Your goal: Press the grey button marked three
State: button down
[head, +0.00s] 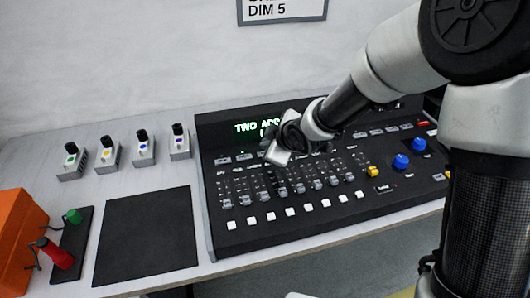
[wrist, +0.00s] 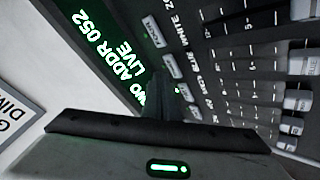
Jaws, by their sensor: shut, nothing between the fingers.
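The black lighting console (head: 212,200) lies on the bench, with a lit green display (head: 255,127). A row of small grey buttons (head: 224,160) runs under the display. Part of that row is hidden behind my gripper, and I cannot read which button is marked three. In the wrist view, grey buttons (wrist: 155,30) stand beside the display (wrist: 112,62), which reads "ADDR 052" and "LIVE". My gripper (head: 279,157) is shut and empty over the console's upper left part. Its dark fingers (wrist: 175,105) show near a grey button (wrist: 188,94); I cannot tell whether they touch it.
Several faders (head: 317,184) and white buttons (head: 308,207) fill the console's front, with blue knobs (head: 401,161) at right. Four-sided black mat (head: 147,235), small switch boxes (head: 109,155) and an orange box (head: 20,240) are at left. A wall sign (head: 282,10) hangs behind.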

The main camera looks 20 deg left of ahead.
jog(key=shift+f, duration=0.15)
jog(key=shift+f+b, duration=0.25)
jog(key=shift+b, duration=0.25)
jog(key=shift+f+b, duration=0.4)
dwell(0.5)
dwell(0.4)
jog(key=shift+r+p, duration=0.65)
jog(key=shift+r, duration=0.15)
notch_tip(320, 180, up, 5)
jog(key=p, duration=0.4)
dwell(0.5)
